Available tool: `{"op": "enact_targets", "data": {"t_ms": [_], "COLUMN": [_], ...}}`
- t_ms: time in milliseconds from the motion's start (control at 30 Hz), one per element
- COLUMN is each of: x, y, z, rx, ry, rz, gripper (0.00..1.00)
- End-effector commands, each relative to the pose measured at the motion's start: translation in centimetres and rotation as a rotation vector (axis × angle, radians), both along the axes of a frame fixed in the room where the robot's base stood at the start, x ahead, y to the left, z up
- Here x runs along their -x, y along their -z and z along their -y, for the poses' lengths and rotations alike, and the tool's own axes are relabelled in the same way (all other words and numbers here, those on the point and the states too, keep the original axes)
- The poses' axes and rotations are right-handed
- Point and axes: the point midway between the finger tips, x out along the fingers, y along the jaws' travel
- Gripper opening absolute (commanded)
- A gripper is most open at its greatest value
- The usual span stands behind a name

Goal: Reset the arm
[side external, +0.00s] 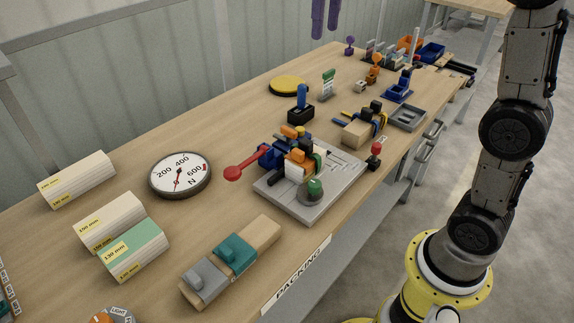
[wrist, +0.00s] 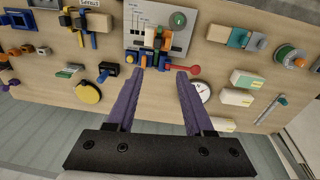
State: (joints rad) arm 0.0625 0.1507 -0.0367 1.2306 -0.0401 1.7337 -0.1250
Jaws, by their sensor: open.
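My gripper (wrist: 160,74) is open in the wrist view, its two purple fingers spread apart with nothing between the tips. In the side external view, only the purple fingers of my gripper (side external: 325,32) show at the top edge, high above the bench and pointing down. The rest of the hand is cut off there. Dark links of my arm fill the right side of that view. In the wrist view, the grey plate with coloured blocks and a red-ended lever (wrist: 187,30) lies beyond the fingertips.
The wooden bench (side external: 110,150) carries a round dial (side external: 180,174), labelled blocks (side external: 77,180), a yellow disc (side external: 288,86), a grey fixture plate (side external: 270,190) and a wooden piece with grey and teal blocks (side external: 265,232). A corrugated wall runs behind. The air around the fingers is clear.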

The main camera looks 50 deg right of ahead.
Motion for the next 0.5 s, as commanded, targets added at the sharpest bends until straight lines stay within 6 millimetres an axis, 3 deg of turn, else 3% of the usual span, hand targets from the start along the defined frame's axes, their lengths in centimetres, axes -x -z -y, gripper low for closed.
{"op": "enact_targets", "data": {"t_ms": [33, 267, 500], "x": [2.0, 9.4, 16.4], "y": [-0.5, 0.4, 5.1], "z": [-0.4, -1.6, -2.6], "rx": [0.000, -0.005, -0.020], "ry": [-0.004, -0.013, -0.013], "rz": [0.030, 0.153, 0.279], "gripper": [0.53, 0.53, 0.53]}}
